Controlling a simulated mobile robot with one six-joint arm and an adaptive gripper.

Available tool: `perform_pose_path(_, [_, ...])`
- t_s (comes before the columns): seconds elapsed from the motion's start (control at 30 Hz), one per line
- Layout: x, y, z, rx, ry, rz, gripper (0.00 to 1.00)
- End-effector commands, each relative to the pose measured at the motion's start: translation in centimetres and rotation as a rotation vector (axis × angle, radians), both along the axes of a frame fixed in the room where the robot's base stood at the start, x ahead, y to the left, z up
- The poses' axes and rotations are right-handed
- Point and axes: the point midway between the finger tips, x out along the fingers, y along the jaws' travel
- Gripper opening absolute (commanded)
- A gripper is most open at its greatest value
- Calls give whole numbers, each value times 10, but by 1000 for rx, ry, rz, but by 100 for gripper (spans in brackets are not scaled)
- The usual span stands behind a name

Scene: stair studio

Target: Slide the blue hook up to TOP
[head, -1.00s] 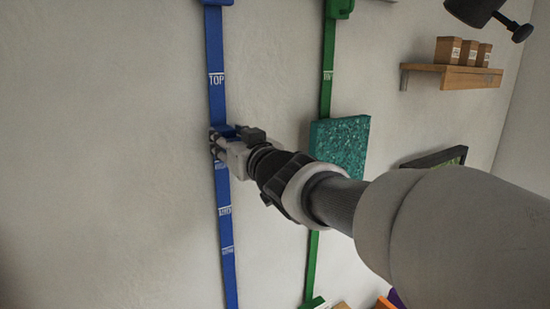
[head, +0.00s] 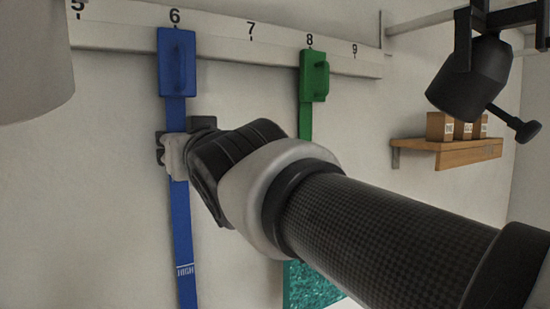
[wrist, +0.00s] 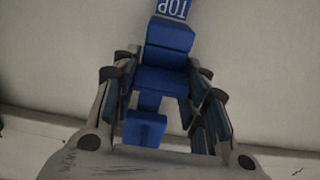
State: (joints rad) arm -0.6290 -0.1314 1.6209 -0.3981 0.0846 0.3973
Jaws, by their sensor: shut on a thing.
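The blue rail (head: 182,225) runs down the wall from a blue head block (head: 177,62). My gripper (head: 174,150) is on this rail, below the block and well above the HIGH mark (head: 186,270). In the wrist view the gripper (wrist: 162,95) is shut on the blue hook (wrist: 163,80), which sits between its fingers on the rail. In the head view the hook and the TOP mark are hidden by the gripper.
A green rail with a green head block (head: 313,75) hangs to the right, with a teal panel (head: 310,288) low beside it. A white numbered beam (head: 225,40) crosses above. A wooden shelf (head: 465,152) with boxes and a black lamp (head: 470,75) are farther right.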

Motion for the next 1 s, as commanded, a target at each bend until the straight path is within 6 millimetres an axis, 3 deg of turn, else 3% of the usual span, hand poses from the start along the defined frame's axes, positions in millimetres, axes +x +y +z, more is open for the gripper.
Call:
perform_pose_path(0.3, [0, -1, 0, -2, 2, -2, 0])
perform_pose_path(0.33, [0, -1, 0, -2, 3, -2, 42])
perform_pose_path(0.6, [0, 0, -1, -2, 3, -2, 60])
perform_pose_path(1.0, [-4, -3, 0, -1, 2, -1, 62])
